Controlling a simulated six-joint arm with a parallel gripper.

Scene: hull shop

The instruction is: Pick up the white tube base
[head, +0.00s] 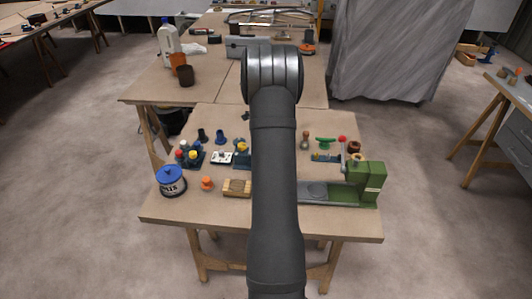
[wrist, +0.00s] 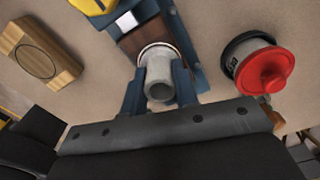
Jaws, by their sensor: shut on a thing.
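The white tube base (wrist: 159,75) is a short pale grey-white cylinder with an open end, at the centre of the wrist view. My gripper (wrist: 158,84) is shut on it, with one blue-grey finger on each side. Behind the tube is a dark blue frame (wrist: 185,45) with a brown panel; I cannot tell whether the tube touches it or is clear of it. In the head view my arm hides the gripper and the tube.
A red-topped round object (wrist: 264,70) lies right of the gripper, a wooden block (wrist: 56,56) at left. The bench's front strip is clear.

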